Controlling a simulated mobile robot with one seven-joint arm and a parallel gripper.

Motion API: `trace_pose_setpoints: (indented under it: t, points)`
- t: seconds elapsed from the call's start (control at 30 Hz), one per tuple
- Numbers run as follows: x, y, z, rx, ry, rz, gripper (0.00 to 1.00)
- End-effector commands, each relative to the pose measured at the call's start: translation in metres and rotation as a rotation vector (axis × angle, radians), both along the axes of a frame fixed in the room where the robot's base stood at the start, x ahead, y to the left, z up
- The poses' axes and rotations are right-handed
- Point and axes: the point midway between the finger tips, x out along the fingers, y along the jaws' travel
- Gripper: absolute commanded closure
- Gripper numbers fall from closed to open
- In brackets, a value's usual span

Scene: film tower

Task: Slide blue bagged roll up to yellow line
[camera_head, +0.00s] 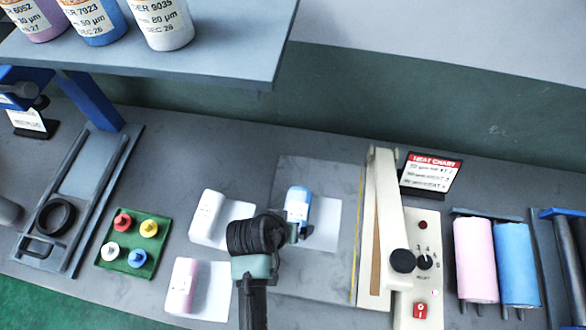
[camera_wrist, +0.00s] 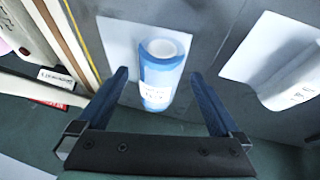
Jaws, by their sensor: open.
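The blue bagged roll (camera_head: 298,203) lies on a white sheet on the grey plate left of the sealer. In the wrist view the blue roll (camera_wrist: 160,72) shows its white core end and a white label. The yellow line (camera_head: 356,240) runs along the plate's right edge, beside the sealer and apart from the roll. It also shows in the wrist view (camera_wrist: 73,22) at upper left. My gripper (camera_wrist: 158,82) is open, with one finger on each side of the blue roll and visible gaps to it. In the head view my arm partly hides the area left of the roll.
The cream sealer (camera_head: 383,230) with knobs stands right of the yellow line. A white bagged roll (camera_head: 208,215) and a pink one (camera_head: 184,285) lie to the left. A green tray (camera_head: 128,262) holds coloured pegs. A shelf (camera_head: 190,55) overhangs the back left.

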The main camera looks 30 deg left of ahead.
Motion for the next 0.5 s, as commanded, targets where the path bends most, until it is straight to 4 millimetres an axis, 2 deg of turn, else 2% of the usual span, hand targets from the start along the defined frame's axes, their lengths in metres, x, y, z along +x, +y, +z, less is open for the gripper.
trace_pose_setpoints:
  t: [0.2,0.5]
  points:
    - [0.012,-0.002,-0.025,0.0,0.001,0.0,0.0]
    - [0.017,-0.002,-0.037,0.001,0.0,0.0,0.0]
